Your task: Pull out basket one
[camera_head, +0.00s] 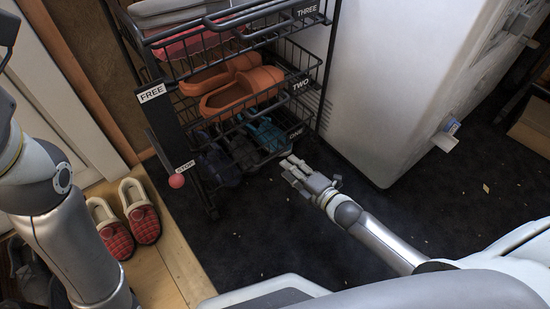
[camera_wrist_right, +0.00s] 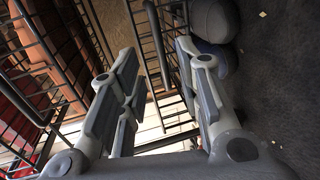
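Basket one (camera_head: 296,133) is the lowest black wire basket of the rack, with a "ONE" label on its front. It holds dark shoes (camera_head: 243,150) and teal shoes (camera_head: 266,133). My right gripper (camera_head: 291,165) is low in front of basket one, close to its front corner; whether it touches the wire is unclear. In the right wrist view its two fingers (camera_wrist_right: 155,95) stand apart, with black wire bars (camera_wrist_right: 160,45) showing between and beyond them. My left arm shows at the left edge, but its gripper is not clearly in view.
Basket two (camera_head: 301,86) with orange shoes and basket three (camera_head: 307,12) are above. A "FREE"/"STOP" lever with a pink knob (camera_head: 177,181) is at the rack's left. A white cabinet (camera_head: 385,90) stands right. Red slippers (camera_head: 145,222) lie left. Dark floor in front is mostly clear.

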